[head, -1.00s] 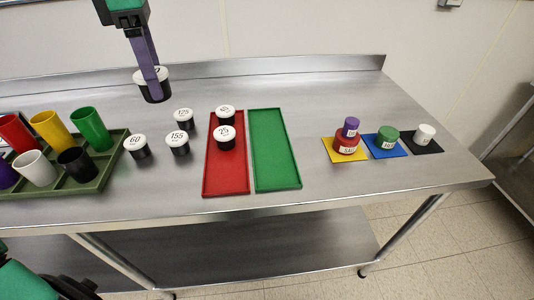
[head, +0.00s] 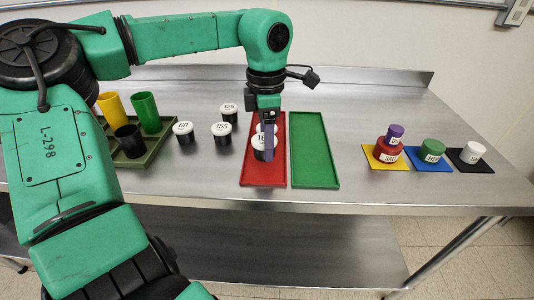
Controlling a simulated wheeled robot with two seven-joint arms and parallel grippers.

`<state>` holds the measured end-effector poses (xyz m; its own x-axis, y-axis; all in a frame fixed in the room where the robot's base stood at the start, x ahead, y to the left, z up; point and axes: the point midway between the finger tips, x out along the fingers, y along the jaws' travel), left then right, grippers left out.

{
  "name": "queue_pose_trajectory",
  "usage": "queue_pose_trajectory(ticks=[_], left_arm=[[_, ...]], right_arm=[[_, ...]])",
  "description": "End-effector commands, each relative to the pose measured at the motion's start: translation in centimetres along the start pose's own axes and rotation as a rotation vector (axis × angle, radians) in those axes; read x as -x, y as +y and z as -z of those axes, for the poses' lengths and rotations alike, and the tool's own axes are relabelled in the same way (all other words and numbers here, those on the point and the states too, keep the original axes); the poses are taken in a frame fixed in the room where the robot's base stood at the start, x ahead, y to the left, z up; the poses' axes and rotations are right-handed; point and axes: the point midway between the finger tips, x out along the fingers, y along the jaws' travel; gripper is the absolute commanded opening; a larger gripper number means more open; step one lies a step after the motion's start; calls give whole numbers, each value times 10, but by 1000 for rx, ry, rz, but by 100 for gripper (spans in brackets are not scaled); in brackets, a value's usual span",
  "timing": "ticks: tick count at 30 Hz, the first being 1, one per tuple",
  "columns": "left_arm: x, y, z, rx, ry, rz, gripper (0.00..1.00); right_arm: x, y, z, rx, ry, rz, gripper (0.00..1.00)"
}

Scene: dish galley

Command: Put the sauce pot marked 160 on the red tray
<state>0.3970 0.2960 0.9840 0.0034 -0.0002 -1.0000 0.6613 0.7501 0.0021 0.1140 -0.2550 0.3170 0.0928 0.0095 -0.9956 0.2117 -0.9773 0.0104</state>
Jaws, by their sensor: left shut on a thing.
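My left gripper (head: 268,148) is shut on a white-lidded black sauce pot (head: 258,146). The part of its lid mark that shows reads "16"; a finger covers the rest. The pot is over the red tray (head: 263,178), around its middle. I cannot tell whether it touches the tray. Part of another white lid shows just behind the fingers. The other pots on the red tray are mostly hidden by the gripper and the held pot. My right gripper is not in view.
Pots marked 60 (head: 184,132), 155 (head: 221,132) and 125 (head: 229,112) stand left of the red tray. An empty green tray (head: 315,150) adjoins it on the right. Cups in an olive crate (head: 157,150) stand left.

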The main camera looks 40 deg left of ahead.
Motion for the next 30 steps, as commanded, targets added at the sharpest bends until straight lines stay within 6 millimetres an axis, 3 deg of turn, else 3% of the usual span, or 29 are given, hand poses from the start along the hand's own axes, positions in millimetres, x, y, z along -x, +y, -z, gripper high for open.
queue_pose_trajectory(ticks=[6, 15, 16, 18, 26, 30], left_arm=[[-36, -1, 0, -1, 1, 3, 11], [-40, 0, 0, -1, 1, 1, 11], [-39, 0, 0, -1, 1, 1, 75], [-39, 0, 0, -1, 1, 1, 98], [-38, 0, 0, -1, 1, 1, 98], [-29, 0, 0, 0, 2, -2, 98]], right_arm=[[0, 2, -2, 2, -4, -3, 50], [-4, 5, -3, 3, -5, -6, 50], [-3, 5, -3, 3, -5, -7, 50], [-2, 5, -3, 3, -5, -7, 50], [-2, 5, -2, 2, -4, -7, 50], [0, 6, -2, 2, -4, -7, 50]])
